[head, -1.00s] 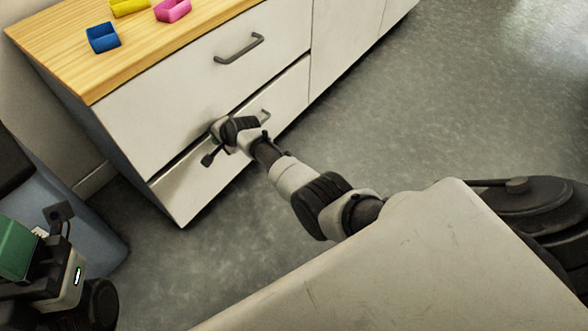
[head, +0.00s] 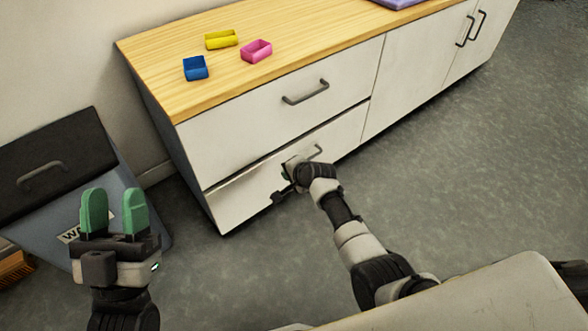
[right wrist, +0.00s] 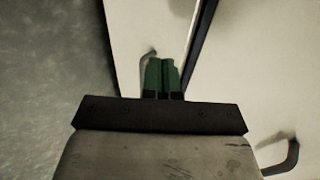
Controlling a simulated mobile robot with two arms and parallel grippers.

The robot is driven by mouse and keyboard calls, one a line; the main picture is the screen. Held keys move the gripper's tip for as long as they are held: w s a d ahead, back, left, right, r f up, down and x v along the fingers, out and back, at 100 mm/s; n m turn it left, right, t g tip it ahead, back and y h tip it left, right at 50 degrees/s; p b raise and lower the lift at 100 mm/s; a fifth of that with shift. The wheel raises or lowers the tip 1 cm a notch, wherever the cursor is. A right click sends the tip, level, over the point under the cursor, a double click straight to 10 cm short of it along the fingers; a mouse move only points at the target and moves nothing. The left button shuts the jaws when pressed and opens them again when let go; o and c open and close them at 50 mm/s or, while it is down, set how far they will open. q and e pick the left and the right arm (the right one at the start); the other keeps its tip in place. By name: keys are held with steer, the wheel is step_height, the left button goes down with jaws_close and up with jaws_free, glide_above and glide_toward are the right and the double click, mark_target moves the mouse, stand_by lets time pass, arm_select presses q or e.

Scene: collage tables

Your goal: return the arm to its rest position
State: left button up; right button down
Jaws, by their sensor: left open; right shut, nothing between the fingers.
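My left gripper (head: 115,210) is at the lower left of the head view, raised, its two green fingers apart with nothing between them. My right arm reaches out to the cabinet's lower drawer (head: 240,205). My right gripper is in front of that drawer, near its handle (head: 316,152), its fingertips mostly hidden in the head view. In the right wrist view the right gripper (right wrist: 161,76) has its green fingers together and empty, close to the handle (right wrist: 150,53). I cannot tell if they touch. A dark gap shows along the lower drawer's top edge, so it looks slightly open.
The upper drawer (head: 275,110) looks shut. On the wooden top (head: 310,30) are a blue tray (head: 195,68), a yellow tray (head: 221,39) and a pink tray (head: 256,50). A bin with a black lid (head: 45,165) stands at left. Grey floor (head: 440,180) is clear at right.

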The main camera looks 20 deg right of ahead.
arm_select(q)
step_height(320, 180, down, 5)
steer(key=w+g+y+p, duration=0.1)
steer(key=w+g, duration=0.2)
steer(key=g, duration=0.2)
steer(key=shift+f+y+p, duration=0.15)
steer(key=shift+y+p, duration=0.15)
steer(key=shift+y, duration=0.1)
arm_select(e)
steer(key=shift+v, duration=1.6)
